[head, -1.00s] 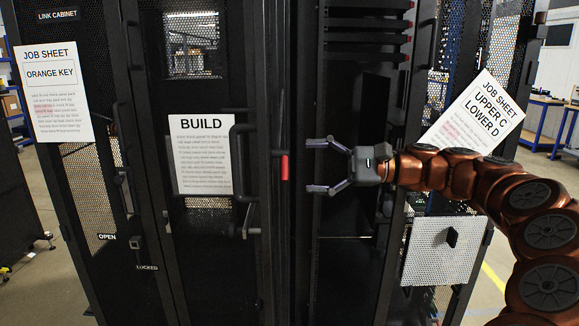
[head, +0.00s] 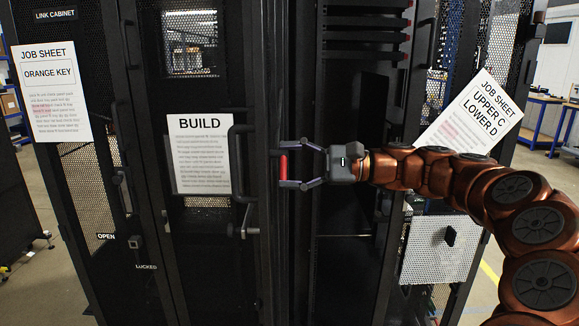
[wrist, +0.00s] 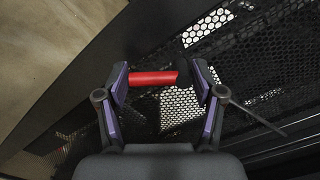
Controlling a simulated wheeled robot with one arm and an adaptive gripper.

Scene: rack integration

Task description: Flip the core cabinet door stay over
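The door stay shows as a short red bar (head: 283,167) on the dark cabinet frame, upright in the head view, just right of the door with the BUILD sheet. In the wrist view the red bar (wrist: 153,78) lies crosswise between my fingers. My gripper (head: 287,166) is open, with one finger above and one below the red bar. In the wrist view my gripper (wrist: 160,82) has its left finger close to one end of the bar and a small gap at the right end. I cannot tell whether a finger touches it.
The BUILD sheet (head: 201,155) hangs on the door left of the stay, beside a dark door handle (head: 240,165). The open rack bay (head: 350,120) is right of the stay. A tilted job sheet (head: 470,115) and a perforated panel (head: 440,250) are further right.

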